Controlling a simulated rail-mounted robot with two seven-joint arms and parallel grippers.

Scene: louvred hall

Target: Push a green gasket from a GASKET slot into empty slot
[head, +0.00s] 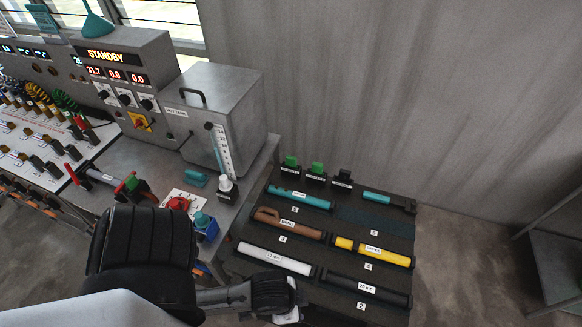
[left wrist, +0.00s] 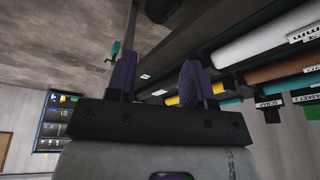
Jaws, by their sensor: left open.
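Two green gaskets, a left one (head: 291,161) and a right one (head: 317,168), sit in small black labelled holders at the back of the dark rack in the head view. A third black holder (head: 343,177) to their right shows no green. In the left wrist view, a green piece (left wrist: 312,112) shows at the right edge below a label reading GASKET (left wrist: 306,97). My left gripper (left wrist: 157,78) is open, its two purple fingers apart with nothing between them. In the head view my black arm reaches the rack's front edge and its fingertips cannot be made out. My right gripper is not seen.
The dark rack (head: 375,230) holds a teal tube (head: 300,198), brown tube (head: 290,223), white tube (head: 273,258), yellow tube (head: 372,252) and black tube (head: 367,290). A grey test tank (head: 225,105) stands left of the holders. A wall (head: 400,90) rises behind the rack.

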